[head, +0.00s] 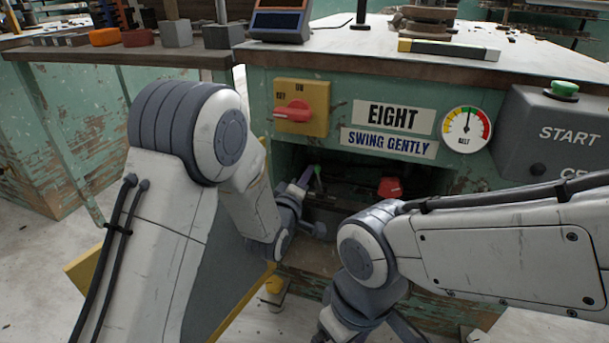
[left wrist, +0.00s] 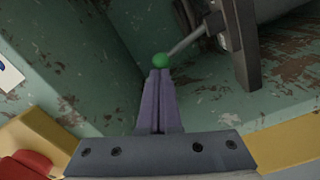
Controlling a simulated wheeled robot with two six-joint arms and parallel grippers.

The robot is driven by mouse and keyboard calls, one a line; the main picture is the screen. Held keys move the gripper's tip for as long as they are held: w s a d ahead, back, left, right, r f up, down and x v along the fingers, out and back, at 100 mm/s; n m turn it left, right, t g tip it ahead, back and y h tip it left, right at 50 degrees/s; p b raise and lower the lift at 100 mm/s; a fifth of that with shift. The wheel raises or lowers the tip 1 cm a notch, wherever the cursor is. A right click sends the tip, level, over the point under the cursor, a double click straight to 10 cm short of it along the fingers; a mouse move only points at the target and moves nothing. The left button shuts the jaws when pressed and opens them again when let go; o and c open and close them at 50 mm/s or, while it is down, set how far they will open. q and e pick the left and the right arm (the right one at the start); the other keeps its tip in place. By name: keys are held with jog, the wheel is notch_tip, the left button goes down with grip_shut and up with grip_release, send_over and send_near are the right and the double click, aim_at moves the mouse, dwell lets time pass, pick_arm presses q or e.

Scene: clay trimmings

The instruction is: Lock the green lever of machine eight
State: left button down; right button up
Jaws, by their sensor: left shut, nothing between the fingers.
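Machine eight bears an EIGHT sign (head: 393,117) above a dark recess in its front. The green lever (head: 318,175) shows small at the left inside this recess. In the left wrist view its round green knob (left wrist: 161,60) sits on a grey rod running up and right to a dark bracket. My left gripper (head: 303,181) reaches into the recess beside the lever. Its fingers (left wrist: 160,73) are shut with nothing between them, and their tips are right at the knob; whether they touch it, I cannot tell. My right gripper is at the bottom edge, mostly cut off.
A red part (head: 390,187) sits in the recess at right. A yellow switch box (head: 316,94) with a red handle is above left. A gauge (head: 466,128) and a grey START panel (head: 560,130) are at right. The recess walls closely surround my left gripper.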

pick_arm(q)
jog(key=shift+s+d+r+m, duration=0.15)
jog(key=shift+d+m, duration=0.3)
jog(key=shift+m, duration=0.25)
jog(key=d+m, duration=0.1)
jog(key=s+d+m, duration=0.1)
jog(key=d+m, duration=0.1)
dwell(0.3)
jog(key=shift+d, duration=0.25)
dwell(0.5)
jog(key=shift+p, duration=0.3)
